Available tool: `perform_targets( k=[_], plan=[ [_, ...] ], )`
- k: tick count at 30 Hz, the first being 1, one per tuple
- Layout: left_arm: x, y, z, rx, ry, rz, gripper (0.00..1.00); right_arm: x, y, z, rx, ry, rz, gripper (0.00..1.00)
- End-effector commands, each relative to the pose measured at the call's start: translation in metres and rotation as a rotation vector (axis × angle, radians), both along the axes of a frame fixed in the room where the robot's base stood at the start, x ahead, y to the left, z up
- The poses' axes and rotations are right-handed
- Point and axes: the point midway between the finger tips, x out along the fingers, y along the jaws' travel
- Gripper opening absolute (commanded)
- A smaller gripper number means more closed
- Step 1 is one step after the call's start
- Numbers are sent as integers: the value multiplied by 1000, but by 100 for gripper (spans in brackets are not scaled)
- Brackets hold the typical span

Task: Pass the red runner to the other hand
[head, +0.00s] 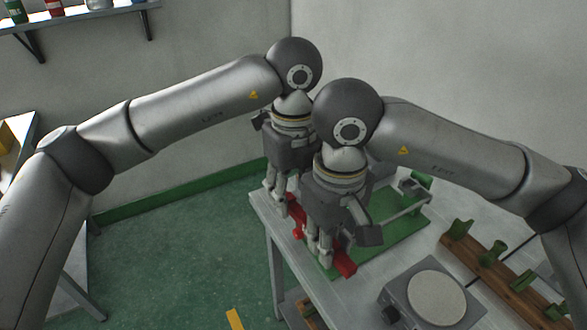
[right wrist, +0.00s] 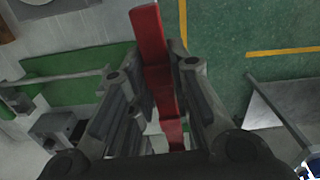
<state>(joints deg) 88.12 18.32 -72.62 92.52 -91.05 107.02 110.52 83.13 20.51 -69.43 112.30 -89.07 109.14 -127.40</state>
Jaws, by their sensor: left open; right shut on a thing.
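The red runner (head: 343,263) is a long red bar low over the table's left side. Its far part shows beside my left gripper (head: 279,200), and its near part shows beside my right gripper (head: 320,257). My right gripper is shut on the runner. In the right wrist view the runner (right wrist: 150,38) sticks out between the fingers of the right gripper (right wrist: 172,75). My left gripper is open, pointing down close to the runner's far part. The middle of the runner is partly hidden by my right gripper.
A green mat (head: 400,222) with a grey metal fixture lies on the table (head: 370,282) behind the grippers. A grey device with a round plate (head: 436,298) stands at the front. A wooden rack with green pieces (head: 490,257) is to its right. Floor is open left of the table.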

Motion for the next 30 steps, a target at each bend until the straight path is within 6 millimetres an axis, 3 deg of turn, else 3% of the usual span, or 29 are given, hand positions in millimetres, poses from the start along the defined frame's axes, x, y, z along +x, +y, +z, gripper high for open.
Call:
perform_targets(
  k=[6, 14, 24, 26, 27, 30],
  plan=[
    [0, 0, -15, -1, -1, -1, 45, 0, 0, 0, 1, -1, 0, 0],
    [0, 0, -16, -1, -1, -1, 45, 0, 0, 0, 1, -1, 0, 0],
    [0, -1, -16, -3, -1, -1, 4, 0, 1, 0, 2, 0, 2, 0],
    [0, -1, -16, -3, -1, -1, 0, 0, 1, 0, 2, 0, 3, 0],
    [0, -1, -16, -4, -2, -1, 0, -1, 1, 0, 3, 1, 4, 22],
    [0, -1, -15, -4, -2, -1, 0, -1, 1, 0, 3, 1, 4, 35]
  ],
)
